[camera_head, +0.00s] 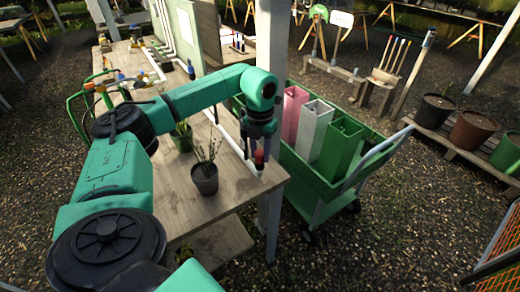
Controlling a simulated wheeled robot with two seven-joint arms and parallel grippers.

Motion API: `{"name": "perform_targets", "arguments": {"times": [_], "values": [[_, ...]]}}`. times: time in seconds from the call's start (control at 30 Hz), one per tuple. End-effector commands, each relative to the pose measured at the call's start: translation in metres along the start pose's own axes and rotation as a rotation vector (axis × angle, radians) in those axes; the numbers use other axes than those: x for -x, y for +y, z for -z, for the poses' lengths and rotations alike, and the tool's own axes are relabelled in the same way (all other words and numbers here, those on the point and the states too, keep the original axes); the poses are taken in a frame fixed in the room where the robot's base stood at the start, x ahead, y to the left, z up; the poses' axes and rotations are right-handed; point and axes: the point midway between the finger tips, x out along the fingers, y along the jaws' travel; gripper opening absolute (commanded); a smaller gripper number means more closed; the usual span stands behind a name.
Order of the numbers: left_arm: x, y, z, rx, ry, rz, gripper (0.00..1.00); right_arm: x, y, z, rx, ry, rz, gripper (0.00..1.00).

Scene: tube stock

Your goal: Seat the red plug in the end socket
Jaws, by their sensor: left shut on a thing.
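My left gripper (259,146) reaches over the bench's near right corner and points down. It is shut on the red plug (259,157), which shows as a small red piece below the fingers. A white pipe (228,138) runs along the bench's right side, and its near end lies just under the plug. The end socket is too small and too covered by the gripper and plug to make out. I cannot tell whether the plug touches the pipe end. My right gripper is not in view.
The wooden bench (227,205) carries a dark pot with a bare plant (205,178) left of the gripper and another potted plant (182,137). A post (270,215) stands close by the bench corner. A green cart (312,183) with pink, white and green square tubes stands to the right.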

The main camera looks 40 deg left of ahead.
Motion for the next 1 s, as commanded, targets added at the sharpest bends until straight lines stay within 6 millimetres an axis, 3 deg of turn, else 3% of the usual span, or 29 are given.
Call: {"name": "perform_targets", "arguments": {"times": [0.23,0.27,0.3,0.33,0.77,0.87,1.0], "values": [[-0.002,0.0,0.001,-0.001,0.005,-0.001,0.0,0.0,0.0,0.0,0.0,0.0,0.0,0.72],[-0.002,0.0,0.001,-0.001,0.005,-0.001,0.48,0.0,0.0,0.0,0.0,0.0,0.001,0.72],[-0.002,0.0,0.001,-0.001,0.005,-0.002,0.64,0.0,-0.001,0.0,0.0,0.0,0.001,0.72],[-0.002,0.0,0.001,-0.001,0.005,-0.002,0.72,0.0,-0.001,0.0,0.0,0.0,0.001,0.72],[0.008,-0.001,0.0,-0.001,0.001,0.0,0.72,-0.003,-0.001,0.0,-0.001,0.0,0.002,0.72],[0.026,-0.001,-0.001,-0.001,-0.001,0.001,0.72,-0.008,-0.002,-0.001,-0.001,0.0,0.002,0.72],[0.064,-0.001,-0.001,-0.001,-0.003,0.003,0.72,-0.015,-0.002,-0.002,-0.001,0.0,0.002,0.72]]}}
